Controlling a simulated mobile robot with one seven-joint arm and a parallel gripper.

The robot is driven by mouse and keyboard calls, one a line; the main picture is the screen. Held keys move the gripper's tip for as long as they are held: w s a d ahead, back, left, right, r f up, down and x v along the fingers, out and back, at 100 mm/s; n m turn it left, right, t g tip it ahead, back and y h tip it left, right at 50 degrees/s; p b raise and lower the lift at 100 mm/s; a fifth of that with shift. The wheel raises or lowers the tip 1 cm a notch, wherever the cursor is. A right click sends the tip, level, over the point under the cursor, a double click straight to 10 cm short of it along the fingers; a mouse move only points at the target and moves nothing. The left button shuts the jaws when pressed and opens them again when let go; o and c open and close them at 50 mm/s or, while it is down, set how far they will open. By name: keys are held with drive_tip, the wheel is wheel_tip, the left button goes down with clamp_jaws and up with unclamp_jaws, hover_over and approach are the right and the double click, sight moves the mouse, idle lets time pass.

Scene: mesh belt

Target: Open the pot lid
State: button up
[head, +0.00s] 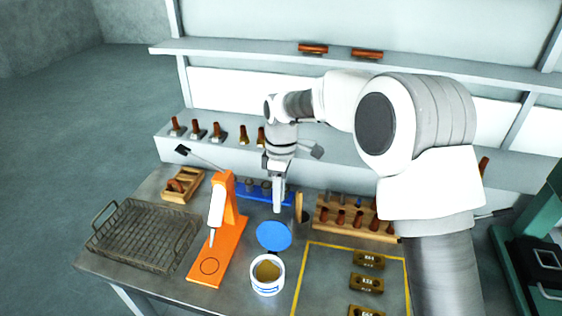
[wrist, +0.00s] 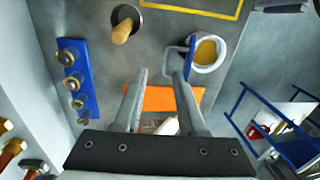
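The pot (head: 267,289) is a white tub with tan contents, near the front edge of the table. Its round blue lid (head: 273,236) is tipped up on the far side of the pot, so the contents show. In the wrist view the pot (wrist: 221,63) is at the upper right and the lid (wrist: 191,57) is a narrow blue strip, seen nearly edge-on. My gripper (head: 277,210) points down behind the lid. In the wrist view my gripper (wrist: 160,76) has its fingers apart with nothing between them. The right fingertip is close to the lid; I cannot tell whether they touch.
An orange stand (head: 228,232) with a white tool is left of the pot. A wire basket (head: 148,236) is farther left. A wooden-handled tool (head: 298,207) stands upright near my gripper. A wooden rack (head: 357,224), a blue rack (head: 252,192) and brass blocks (head: 366,284) are around.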

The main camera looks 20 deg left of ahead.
wheel_tip(320, 180, up, 13)
drive_tip(key=w, duration=0.1)
drive_tip(key=shift+w, duration=0.4)
drive_tip(key=shift+f, duration=0.15)
drive_tip(key=s+d+r+m+t, duration=0.1)
drive_tip(key=s+d+r+m, duration=0.15)
drive_tip(key=d, duration=0.45)
drive_tip(key=s+d+r+m+t, duration=0.2)
drive_tip(key=d+r+m, duration=0.2)
drive_tip(key=d, duration=0.3)
drive_tip(key=s+d+r+m+t, duration=0.1)
drive_tip(key=s+d+r+m, duration=0.15)
drive_tip(key=d, duration=0.35)
drive_tip(key=s+d+f+m+t, duration=0.3)
drive_tip(key=s+d+m, duration=0.7)
drive_tip(key=s+d, duration=0.4)
drive_tip(key=shift+s+d+f+m, duration=0.15)
drive_tip(key=shift+s+f+m, duration=0.25)
drive_tip(key=shift+f, duration=0.3)
